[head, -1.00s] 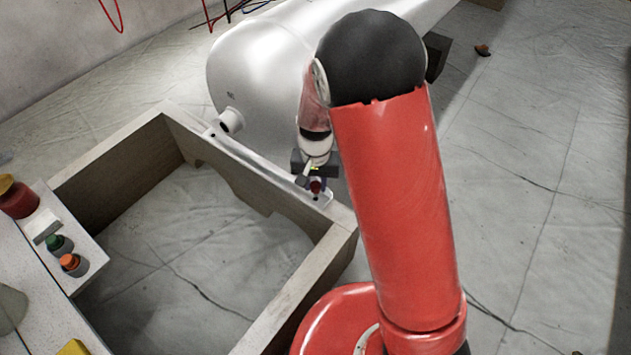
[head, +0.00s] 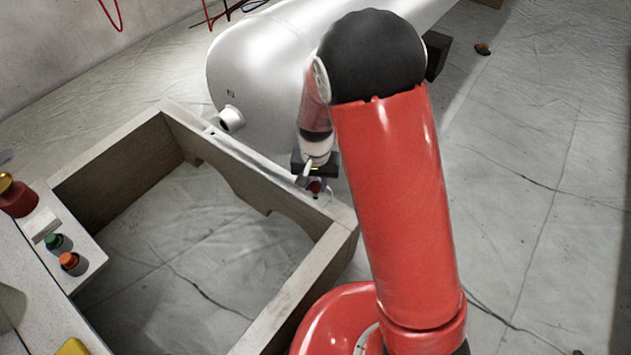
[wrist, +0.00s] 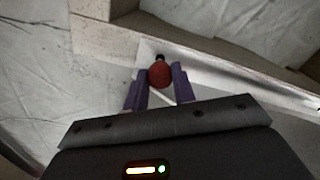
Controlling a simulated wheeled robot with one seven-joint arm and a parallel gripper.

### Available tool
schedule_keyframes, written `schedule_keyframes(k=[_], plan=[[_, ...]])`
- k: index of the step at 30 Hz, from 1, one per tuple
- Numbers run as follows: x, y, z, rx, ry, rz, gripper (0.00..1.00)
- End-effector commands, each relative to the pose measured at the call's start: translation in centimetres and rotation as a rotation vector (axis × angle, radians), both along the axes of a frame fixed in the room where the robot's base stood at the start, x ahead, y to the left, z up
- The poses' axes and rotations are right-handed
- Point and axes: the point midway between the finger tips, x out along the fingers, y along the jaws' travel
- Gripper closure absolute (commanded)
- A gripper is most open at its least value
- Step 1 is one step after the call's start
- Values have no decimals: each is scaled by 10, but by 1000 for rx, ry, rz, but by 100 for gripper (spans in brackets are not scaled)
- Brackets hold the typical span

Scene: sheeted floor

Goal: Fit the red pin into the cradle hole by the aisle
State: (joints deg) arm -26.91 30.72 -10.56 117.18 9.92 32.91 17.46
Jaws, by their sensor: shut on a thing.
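The red pin (wrist: 160,74) shows its round red head in the wrist view, between the two purple fingers of my gripper (wrist: 161,88). My gripper is shut on it. In the head view the pin (head: 315,187) is a small dark red spot under my gripper, at the near right end of the cradle's pale top strip (head: 247,155). A dark spot (wrist: 159,57), perhaps the hole, shows just beyond the pin's head in the wrist view. I cannot tell whether the pin's lower end is in a hole. Another small dark hole (head: 212,133) shows at the strip's far left end.
The wooden cradle frame (head: 285,305) is open inside, with bare sheeted floor. A large white cylinder (head: 262,85) lies close behind the strip. A bench at left holds a red jar (head: 18,199), a green-topped item (head: 55,242) and an orange-topped item (head: 69,261).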

Motion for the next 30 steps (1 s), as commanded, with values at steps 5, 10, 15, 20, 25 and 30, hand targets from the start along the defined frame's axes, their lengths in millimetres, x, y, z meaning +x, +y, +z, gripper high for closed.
schedule_keyframes(k=[5,10,15,20,25,30], plan=[[0,0,-1,0,0,0,98],[0,0,-4,0,0,0,98],[0,0,-9,0,0,0,98],[0,0,-13,0,0,0,98],[0,0,-17,0,0,0,98],[0,0,-21,0,0,1,98]])
